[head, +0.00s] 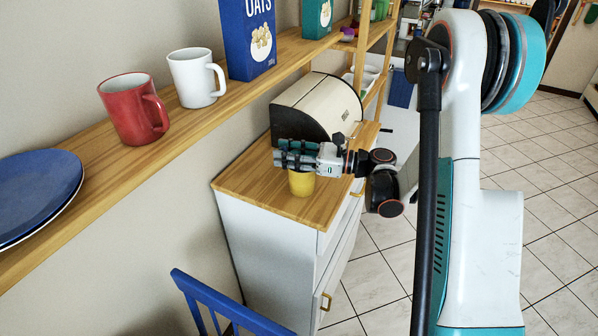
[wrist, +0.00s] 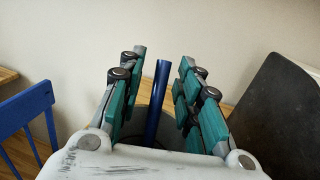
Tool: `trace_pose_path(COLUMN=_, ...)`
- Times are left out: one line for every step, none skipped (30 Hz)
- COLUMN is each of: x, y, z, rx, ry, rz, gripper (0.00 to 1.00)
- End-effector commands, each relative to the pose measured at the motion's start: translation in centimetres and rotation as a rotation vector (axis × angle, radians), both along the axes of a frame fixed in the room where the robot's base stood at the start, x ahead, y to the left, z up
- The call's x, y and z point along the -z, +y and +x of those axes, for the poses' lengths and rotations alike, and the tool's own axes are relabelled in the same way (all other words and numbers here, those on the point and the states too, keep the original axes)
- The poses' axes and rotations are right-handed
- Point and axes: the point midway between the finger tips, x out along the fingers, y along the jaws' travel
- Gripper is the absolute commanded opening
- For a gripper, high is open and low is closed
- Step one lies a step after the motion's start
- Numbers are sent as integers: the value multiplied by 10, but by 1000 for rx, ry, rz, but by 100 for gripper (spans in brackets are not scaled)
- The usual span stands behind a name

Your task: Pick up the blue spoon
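The blue spoon's handle (wrist: 156,100) stands slightly tilted between my gripper's (wrist: 161,75) two teal-padded fingers in the wrist view. A gap shows on each side of it, so the gripper is open and not closed on it. The spoon's lower end is hidden behind my gripper's body. In the head view my gripper (head: 283,153) reaches left over the cabinet top, just above a yellow cup (head: 301,184). The spoon cannot be made out there. Whether it stands in the cup cannot be seen.
A cream bread box (head: 318,103) stands close behind my gripper on the wooden cabinet top (head: 245,178). A wall shelf (head: 187,131) holds a red mug (head: 133,109), white mug (head: 194,78), blue plates (head: 35,190) and an oats box (head: 249,40). A blue chair (head: 215,308) stands in front.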

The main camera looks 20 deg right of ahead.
Motion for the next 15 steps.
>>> trace_pose_path(x=0, y=0, z=0, rx=0, ry=0, rz=0, gripper=17)
trace_pose_path(x=0, y=0, z=0, rx=0, ry=0, rz=0, gripper=10)
trace_pose_path(x=0, y=0, z=0, rx=0, ry=0, rz=0, gripper=1)
trace_pose_path(x=0, y=0, z=0, rx=0, ry=0, rz=0, gripper=0)
trace_pose_path(x=0, y=0, z=0, rx=0, ry=0, rz=0, gripper=0)
trace_pose_path(x=0, y=0, z=0, rx=0, ry=0, rz=0, gripper=0)
trace_pose_path(x=0, y=0, z=0, rx=0, ry=0, rz=0, gripper=0)
trace_pose_path(x=0, y=0, z=0, rx=0, ry=0, rz=0, gripper=0)
trace_pose_path(x=0, y=0, z=0, rx=0, ry=0, rz=0, gripper=0)
trace_pose_path(x=0, y=0, z=0, rx=0, ry=0, rz=0, gripper=0)
trace_pose_path(x=0, y=0, z=0, rx=0, ry=0, rz=0, gripper=0)
trace_pose_path(x=0, y=0, z=0, rx=0, ry=0, rz=0, gripper=0)
trace_pose_path(x=0, y=0, z=0, rx=0, ry=0, rz=0, gripper=0)
trace_pose_path(x=0, y=0, z=0, rx=0, ry=0, rz=0, gripper=0)
trace_pose_path(x=0, y=0, z=0, rx=0, ry=0, rz=0, gripper=0)
